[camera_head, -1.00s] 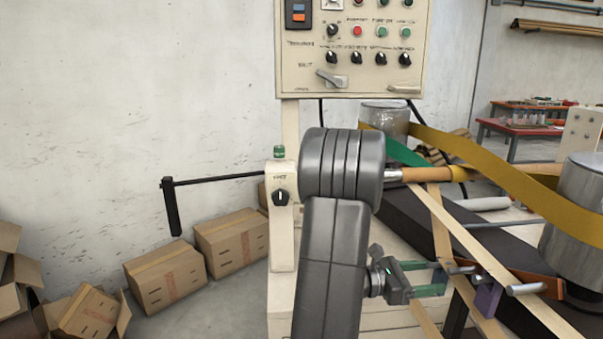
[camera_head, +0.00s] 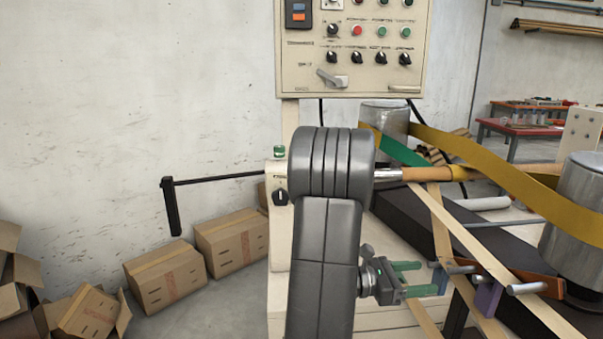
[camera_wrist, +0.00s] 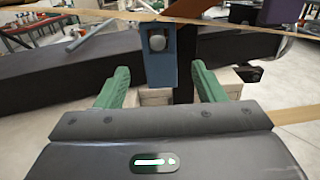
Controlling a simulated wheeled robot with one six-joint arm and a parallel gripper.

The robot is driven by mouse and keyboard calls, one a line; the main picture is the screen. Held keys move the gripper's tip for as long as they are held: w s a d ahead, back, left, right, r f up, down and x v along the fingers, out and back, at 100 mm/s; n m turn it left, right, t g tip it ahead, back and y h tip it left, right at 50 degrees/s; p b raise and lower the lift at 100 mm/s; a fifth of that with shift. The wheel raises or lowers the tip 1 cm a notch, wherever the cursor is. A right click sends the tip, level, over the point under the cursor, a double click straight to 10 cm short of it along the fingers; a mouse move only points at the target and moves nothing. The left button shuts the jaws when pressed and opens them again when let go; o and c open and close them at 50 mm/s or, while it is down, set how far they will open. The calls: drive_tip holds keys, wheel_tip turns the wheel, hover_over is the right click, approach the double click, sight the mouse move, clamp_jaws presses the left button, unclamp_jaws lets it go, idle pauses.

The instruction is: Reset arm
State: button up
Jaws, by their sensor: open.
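My gripper (camera_head: 421,278) has green fingers and is open and empty in the head view. It points right, just short of the metal guide pins (camera_head: 460,269) and the purple block (camera_head: 487,298) of the winder. In the wrist view my gripper (camera_wrist: 160,90) shows its two green fingers spread apart. A blue block (camera_wrist: 158,66) with a round metal pin end stands ahead between the fingers, and nothing is held. My dark grey arm hides part of the machine in the head view.
The control panel (camera_head: 352,50) stands above the arm. A black crank handle (camera_head: 172,205) sticks out left. Yellow belts (camera_head: 500,178) run to the metal drum (camera_head: 583,215) at right. Cardboard boxes (camera_head: 165,276) lie on the floor at left; floor beside them is free.

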sight(438, 273)
drive_tip(key=a, duration=1)
drive_tip(key=d, duration=1.3)
drive_tip(key=shift+w, duration=0.1)
drive_tip(key=shift+d+r+p, duration=0.15)
drive_tip(key=shift+r+p, duration=0.15)
drive_tip(key=shift+p, duration=0.2)
drive_tip(key=a, duration=1)
drive_tip(key=shift+s+a+r+p, duration=0.15)
drive_tip(key=shift+s+r+p, duration=0.2)
drive_tip(key=shift+r, duration=0.1)
